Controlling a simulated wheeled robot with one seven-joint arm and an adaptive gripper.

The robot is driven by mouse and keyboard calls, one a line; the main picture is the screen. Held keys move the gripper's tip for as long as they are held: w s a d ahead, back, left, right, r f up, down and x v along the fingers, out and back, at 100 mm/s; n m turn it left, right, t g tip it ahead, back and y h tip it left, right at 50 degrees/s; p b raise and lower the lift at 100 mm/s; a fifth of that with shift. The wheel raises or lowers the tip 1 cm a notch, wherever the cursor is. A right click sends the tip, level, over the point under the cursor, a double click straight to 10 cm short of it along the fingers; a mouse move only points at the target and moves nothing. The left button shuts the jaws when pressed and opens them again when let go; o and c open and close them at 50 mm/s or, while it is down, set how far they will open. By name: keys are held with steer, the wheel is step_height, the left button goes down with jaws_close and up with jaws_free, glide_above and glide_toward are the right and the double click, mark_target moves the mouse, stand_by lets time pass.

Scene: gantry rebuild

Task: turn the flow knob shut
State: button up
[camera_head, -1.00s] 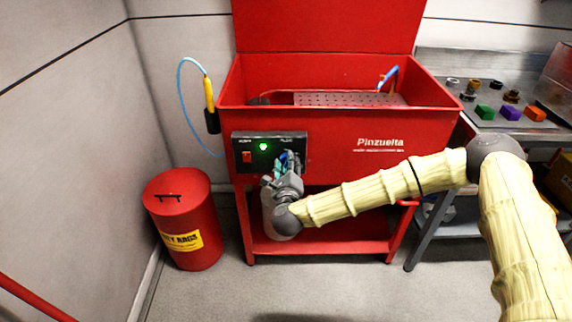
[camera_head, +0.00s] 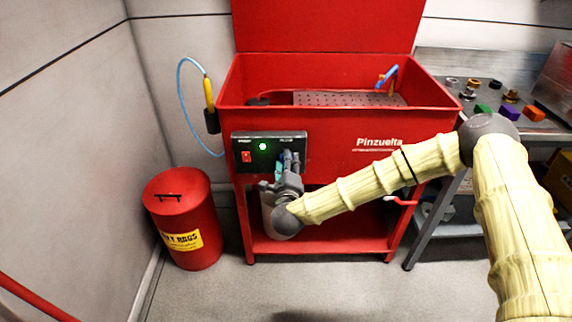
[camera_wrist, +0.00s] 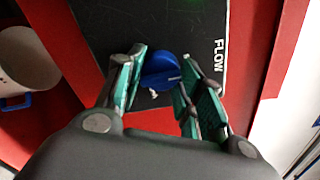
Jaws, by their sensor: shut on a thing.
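The blue flow knob (camera_wrist: 160,68) sits on a black control panel beside the word FLOW, which reads sideways in the wrist view. My gripper (camera_wrist: 161,80) has its teal-padded fingers on both sides of the knob and is shut on it. In the head view my gripper (camera_head: 288,160) is at the right part of the panel (camera_head: 252,158), and it mostly hides the knob. A small pale mark shows beside the knob in the wrist view; how far the knob is turned is not clear.
The panel is on the front of a red parts washer (camera_head: 340,125), with a lit green lamp (camera_head: 263,147) and a red switch (camera_head: 246,157). A red rag bin (camera_head: 180,220) stands to the left. A grey bench (camera_head: 480,125) with small parts stands to the right.

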steer(key=shift+f, duration=0.1)
steer(key=o, duration=1)
steer(key=shift+s, duration=0.1)
steer(key=s, duration=1.2)
